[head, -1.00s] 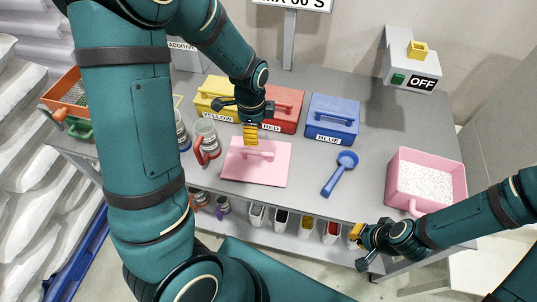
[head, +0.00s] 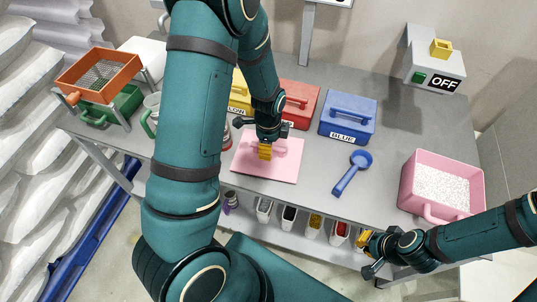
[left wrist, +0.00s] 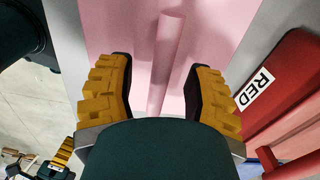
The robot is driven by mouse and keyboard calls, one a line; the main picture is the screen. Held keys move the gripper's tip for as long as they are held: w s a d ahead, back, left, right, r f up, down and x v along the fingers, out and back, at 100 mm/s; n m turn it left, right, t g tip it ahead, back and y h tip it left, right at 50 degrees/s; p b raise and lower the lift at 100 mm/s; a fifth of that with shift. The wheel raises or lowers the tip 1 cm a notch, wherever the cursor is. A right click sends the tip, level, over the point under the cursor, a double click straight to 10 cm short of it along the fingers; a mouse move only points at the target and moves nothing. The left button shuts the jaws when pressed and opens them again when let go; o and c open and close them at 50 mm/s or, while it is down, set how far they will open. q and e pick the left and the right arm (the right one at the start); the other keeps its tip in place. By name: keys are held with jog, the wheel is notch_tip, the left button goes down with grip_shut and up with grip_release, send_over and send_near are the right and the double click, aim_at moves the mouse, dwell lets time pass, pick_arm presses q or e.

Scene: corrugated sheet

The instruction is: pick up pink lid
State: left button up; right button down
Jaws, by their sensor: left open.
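The pink lid (head: 283,165) lies flat on the grey table, with a raised bar handle across its top. It also shows in the left wrist view (left wrist: 215,30), where its handle (left wrist: 166,60) runs between my fingers. My left gripper (head: 265,151) is open above the lid, its yellow fingertips one on each side of the handle. I cannot tell how far down the fingers reach. In the head view the gripper hides part of the handle. My right gripper (head: 368,254) is at the table's front edge below the pink tub, apart from the lid; its jaw state is unclear.
The red box (head: 299,100) and blue box (head: 348,118) stand behind the lid. A blue scoop (head: 352,172) lies to its right, and a pink tub (head: 407,182) of white granules stands farther right. Orange (head: 128,72) and green sieves are at the left.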

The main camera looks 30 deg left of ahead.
pick_arm(q)
notch_tip(320, 180, down, 2)
jog(key=shift+f, duration=0.25)
grip_shut()
